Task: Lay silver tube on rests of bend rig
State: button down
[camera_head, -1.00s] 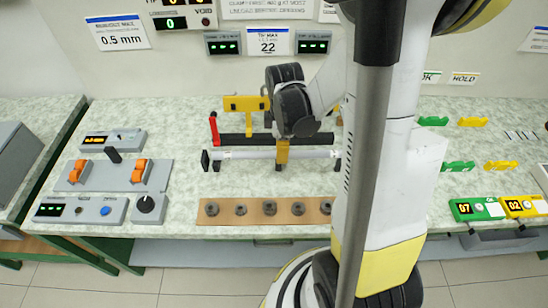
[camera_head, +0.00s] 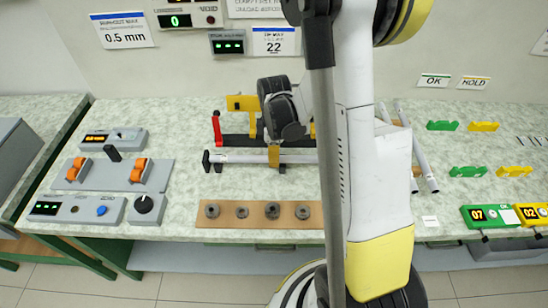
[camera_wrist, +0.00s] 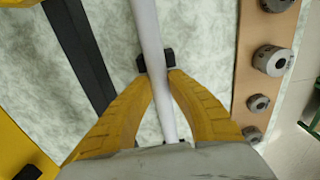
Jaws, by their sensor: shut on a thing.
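The silver tube (camera_head: 240,158) lies level, left to right, along the front of the bend rig (camera_head: 236,141), which has a black bar, a red lever and a yellow bracket. Its left end is beside a small black stop (camera_head: 206,161); its right part is hidden by my arm. My gripper (camera_head: 274,159) comes down from above and is shut on the tube around mid-length. In the wrist view the tube (camera_wrist: 147,25) runs between the dark tips of my yellow fingers (camera_wrist: 155,63). I cannot tell whether the tube touches the rests.
A tan strip (camera_head: 226,222) with several grey collars lies in front. Control boxes (camera_head: 80,209) stand at the left. Two pale tubes (camera_head: 422,160) lie right of my arm, with green and yellow holders (camera_head: 467,171) beyond. Bench is bare between the tube and the strip.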

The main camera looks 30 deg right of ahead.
jog(key=c, duration=1.4)
grip_release()
jog(key=shift+f, duration=0.15)
notch_tip(320, 180, up, 12)
jog(key=p, duration=0.5)
jog(key=s+a+r+m+t, duration=0.7)
jog(key=s+a+r+m, duration=0.4)
jog(key=a+r, duration=0.2)
jog(key=shift+a+r, duration=0.25)
jog(key=shift+r, duration=0.35)
jog(key=shift+w, duration=0.1)
